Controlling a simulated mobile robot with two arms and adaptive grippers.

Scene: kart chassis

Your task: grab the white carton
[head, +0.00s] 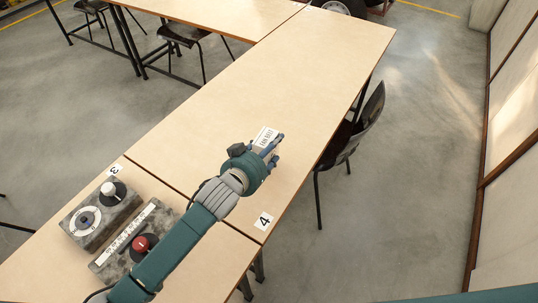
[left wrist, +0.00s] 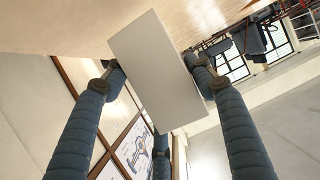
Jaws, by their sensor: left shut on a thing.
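The white carton (head: 266,137) is a small box with dark print on the face that shows in the head view. My left gripper (head: 270,150) is shut on it, above or at the wooden table near its right edge. Part of the carton is hidden behind the gripper in the head view. I cannot tell whether it touches the table. My right gripper is not in view.
The table (head: 240,100) is mostly clear beyond the gripper. Two grey control boxes, one with a white knob (head: 108,190) and one with a red knob (head: 140,243), stand at the lower left. A black chair (head: 352,140) stands at the right edge. Number cards lie on the table.

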